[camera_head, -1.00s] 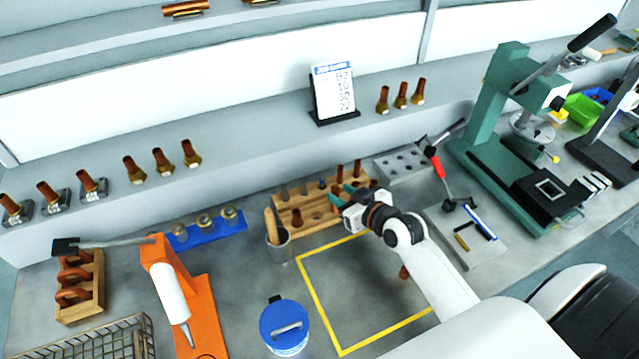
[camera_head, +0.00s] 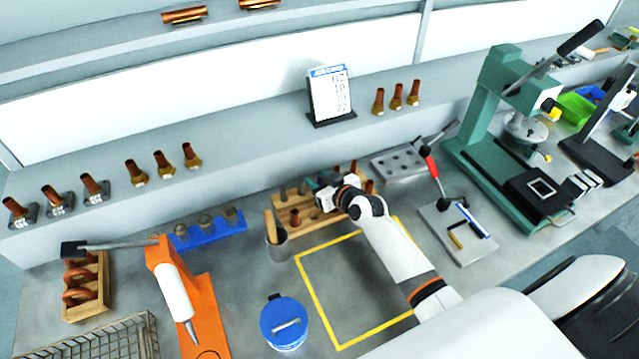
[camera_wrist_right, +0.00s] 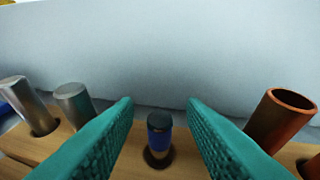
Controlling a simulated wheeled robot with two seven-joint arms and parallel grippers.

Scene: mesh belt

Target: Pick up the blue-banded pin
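The blue-banded pin (camera_wrist_right: 159,136) stands upright in a hole of the wooden rack (camera_wrist_right: 72,142), with a dark top and a blue band below it. In the right wrist view it sits midway between the two teal fingers of my right gripper (camera_wrist_right: 160,125), which are open on either side with gaps. In the head view my right gripper (camera_head: 318,184) is over the back of the wooden rack (camera_head: 308,224) and hides the pin there. My left gripper is not in view.
Two steel pins (camera_wrist_right: 75,103) stand left of the fingers and a copper tube (camera_wrist_right: 281,118) close on the right. A cup (camera_head: 278,246) stands at the rack's left front. A yellow-outlined square (camera_head: 318,297) lies empty in front, partly under my arm.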

